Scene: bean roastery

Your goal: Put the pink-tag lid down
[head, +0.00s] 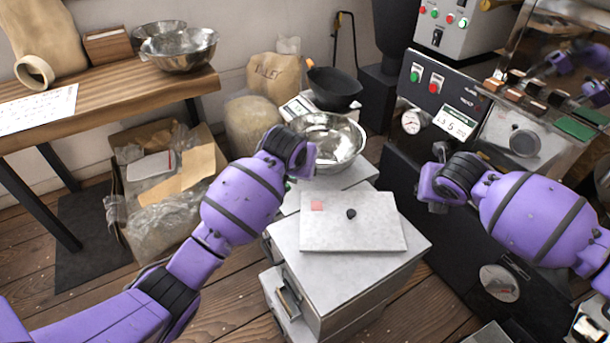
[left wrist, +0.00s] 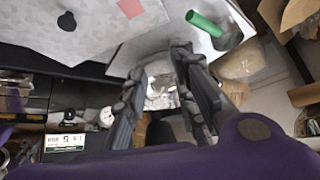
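The pink-tag lid (head: 375,233) is a flat grey plate with a black knob (head: 351,213) and a pink square tag (head: 317,205). It lies on top of a grey metal bin (head: 320,275). The lid also shows at the upper left of the left wrist view (left wrist: 95,35). My left gripper (head: 306,160) is just behind the lid's far left corner, beside the steel bowl, apart from the knob. In the left wrist view its fingers (left wrist: 162,105) are spread with nothing gripped between them. My right gripper (head: 430,195) is right of the lid; its fingers are mostly hidden.
A steel bowl (head: 338,143) stands behind the bin. A green cylinder (left wrist: 204,23) shows beside the lid in the left wrist view. The black machine (head: 440,235) with a control panel is at the right. A wooden table (head: 120,85) and an open cardboard box (head: 165,210) are at the left.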

